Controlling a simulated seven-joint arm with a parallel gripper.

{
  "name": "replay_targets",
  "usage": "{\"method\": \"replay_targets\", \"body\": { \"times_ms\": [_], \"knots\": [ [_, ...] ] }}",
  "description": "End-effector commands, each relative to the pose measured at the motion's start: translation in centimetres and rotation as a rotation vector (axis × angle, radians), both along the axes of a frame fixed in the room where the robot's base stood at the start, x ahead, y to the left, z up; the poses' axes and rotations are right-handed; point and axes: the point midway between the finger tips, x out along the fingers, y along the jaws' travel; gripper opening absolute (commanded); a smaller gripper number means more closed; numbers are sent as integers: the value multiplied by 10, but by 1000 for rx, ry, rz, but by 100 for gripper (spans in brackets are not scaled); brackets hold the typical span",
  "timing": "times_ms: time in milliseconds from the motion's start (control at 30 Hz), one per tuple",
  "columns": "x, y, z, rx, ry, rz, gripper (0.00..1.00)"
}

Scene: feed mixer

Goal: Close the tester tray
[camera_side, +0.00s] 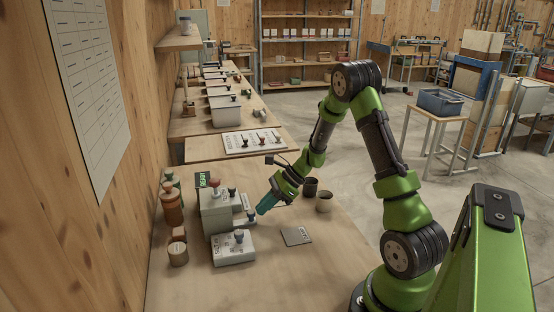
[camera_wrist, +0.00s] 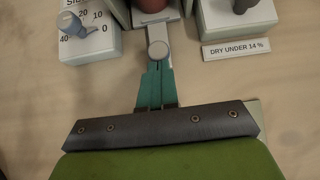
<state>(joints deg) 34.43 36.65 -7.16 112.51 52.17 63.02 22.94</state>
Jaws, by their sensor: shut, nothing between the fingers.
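The tester is a grey box (camera_side: 214,212) with a red knob on top, standing on the near bench. Its tray (camera_side: 244,214) sticks out of the side facing my gripper. In the wrist view the narrow grey tray (camera_wrist: 156,28) runs out from the tester at the top, with a round pale knob (camera_wrist: 158,50) at its outer end. My gripper (camera_side: 262,208), with teal fingers, is shut and empty. In the wrist view its fingertips (camera_wrist: 158,68) are right at the knob, in line with the tray. I cannot tell whether they touch it.
A white dial box (camera_side: 234,247) with a blue knob stands beside the tester. A "DRY UNDER 14 %" label (camera_wrist: 236,48) lies right of the tray. Jars (camera_side: 172,205) stand by the wall.

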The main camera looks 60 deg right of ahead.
Motion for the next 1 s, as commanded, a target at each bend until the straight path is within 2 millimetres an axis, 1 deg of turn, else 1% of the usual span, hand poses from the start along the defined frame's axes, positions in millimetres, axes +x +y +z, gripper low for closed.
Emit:
{"method": "replay_targets", "body": {
  "times_ms": [33,200,400,500,567,900,1000],
  "knots": [
    [3,4,-1,0,1,2,0],
    [6,7,-1,5,-1,1,0],
    [7,8,-1,6,-2,4,0],
    [5,5,2,5,-3,3,0],
    [2,2,7,5,-4,2,0],
    [-33,-35,52,-4,-2,-6,0],
    [-41,-43,62,-5,0,-6,0]
  ]
}}
